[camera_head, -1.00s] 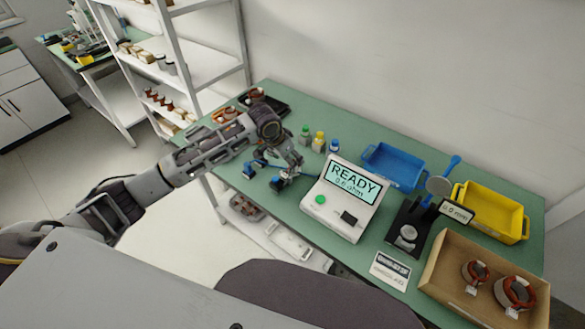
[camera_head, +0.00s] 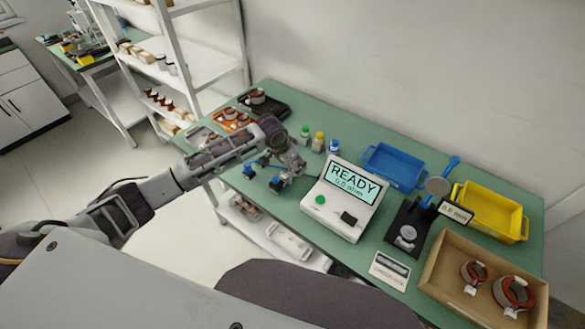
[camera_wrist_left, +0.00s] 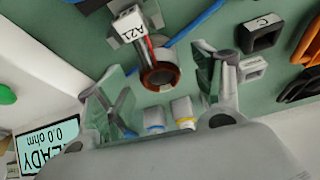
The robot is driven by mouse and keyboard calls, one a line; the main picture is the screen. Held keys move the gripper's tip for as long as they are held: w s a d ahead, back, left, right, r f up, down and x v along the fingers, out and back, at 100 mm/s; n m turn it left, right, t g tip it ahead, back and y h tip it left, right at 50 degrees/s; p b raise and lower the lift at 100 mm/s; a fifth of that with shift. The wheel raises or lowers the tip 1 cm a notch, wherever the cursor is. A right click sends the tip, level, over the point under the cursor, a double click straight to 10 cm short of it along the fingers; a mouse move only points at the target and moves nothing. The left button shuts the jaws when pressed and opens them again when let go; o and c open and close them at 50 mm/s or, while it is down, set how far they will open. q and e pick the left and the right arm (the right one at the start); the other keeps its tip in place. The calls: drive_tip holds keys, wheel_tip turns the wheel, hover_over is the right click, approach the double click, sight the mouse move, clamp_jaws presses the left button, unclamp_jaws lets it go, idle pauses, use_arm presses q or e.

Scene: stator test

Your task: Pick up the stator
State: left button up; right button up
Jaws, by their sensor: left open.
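In the left wrist view a small copper-wound stator (camera_wrist_left: 158,74) with dark and red leads and a white tag reading A21 (camera_wrist_left: 126,25) lies on the green bench. My left gripper (camera_wrist_left: 160,68) is open, with one finger on each side of the stator and a gap to each. In the head view the left gripper (camera_head: 287,172) hangs low over the bench left of the tester and hides that stator. Other stators sit in a cardboard box (camera_head: 435,270) at the right and in trays at the far left. My right gripper is out of view.
The white tester (camera_head: 335,215) reading READY stands right of the gripper. Several small bottles (camera_head: 319,142), a blue bin (camera_head: 392,170) and a yellow bin (camera_head: 490,215) are behind. An orange tray (camera_head: 236,124) lies left. A black block marked C (camera_wrist_left: 262,36) is beside the right finger.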

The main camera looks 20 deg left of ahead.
use_arm(q)
drive_tip(key=shift+w+f, duration=0.15)
drive_tip(key=shift+f, duration=0.4)
drive_tip(key=shift+c, duration=0.2)
drive_tip(key=c, duration=1.1)
drive_tip(key=shift+r, duration=0.2)
drive_tip(key=shift+d+r, duration=0.1)
drive_tip(key=shift+r, duration=4.8)
